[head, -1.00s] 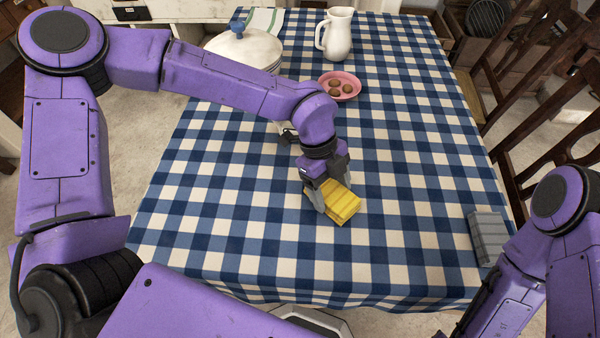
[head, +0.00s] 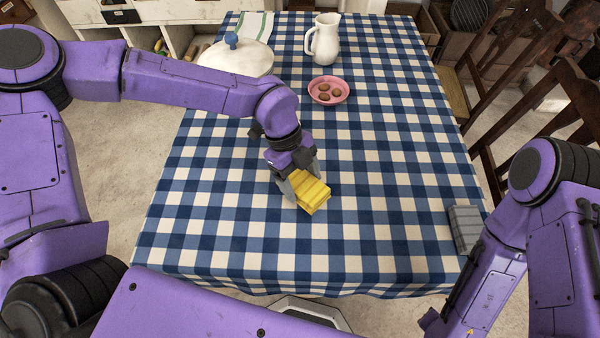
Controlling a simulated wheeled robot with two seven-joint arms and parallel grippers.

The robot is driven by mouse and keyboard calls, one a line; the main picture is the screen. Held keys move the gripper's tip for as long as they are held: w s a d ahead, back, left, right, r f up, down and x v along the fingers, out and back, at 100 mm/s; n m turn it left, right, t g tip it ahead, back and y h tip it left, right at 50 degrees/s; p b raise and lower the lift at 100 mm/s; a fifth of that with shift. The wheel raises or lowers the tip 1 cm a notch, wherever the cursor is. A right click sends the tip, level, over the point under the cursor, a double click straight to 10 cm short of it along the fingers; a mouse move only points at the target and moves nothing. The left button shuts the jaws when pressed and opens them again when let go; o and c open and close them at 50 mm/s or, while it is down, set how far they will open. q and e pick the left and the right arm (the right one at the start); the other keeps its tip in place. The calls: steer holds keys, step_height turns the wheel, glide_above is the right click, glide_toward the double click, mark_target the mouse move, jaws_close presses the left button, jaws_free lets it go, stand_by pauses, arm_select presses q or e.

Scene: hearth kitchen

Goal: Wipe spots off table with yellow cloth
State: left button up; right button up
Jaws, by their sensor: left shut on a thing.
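The yellow cloth (head: 313,197) is a folded, ribbed-looking pad near the middle of the table. My left gripper (head: 302,186) is shut on it from above, with the fingers on either side. The cloth appears to be on or just above the tabletop; I cannot tell which. The table (head: 230,235) has a blue and white checked cover. I cannot make out any spots on the checks; the left arm and gripper hide part of the surface. My right arm is at the lower right, and its gripper is not in view.
A pink bowl (head: 328,90) with brown round items, a white pitcher (head: 324,40) and a lidded white pot (head: 236,57) stand toward the back. A grey ribbed block (head: 466,228) lies at the right edge. Wooden chairs (head: 535,120) stand right. The front middle is clear.

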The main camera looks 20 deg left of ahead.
arm_select(q)
steer(key=shift+r+p, duration=1.4)
steer(key=shift+r, duration=0.45)
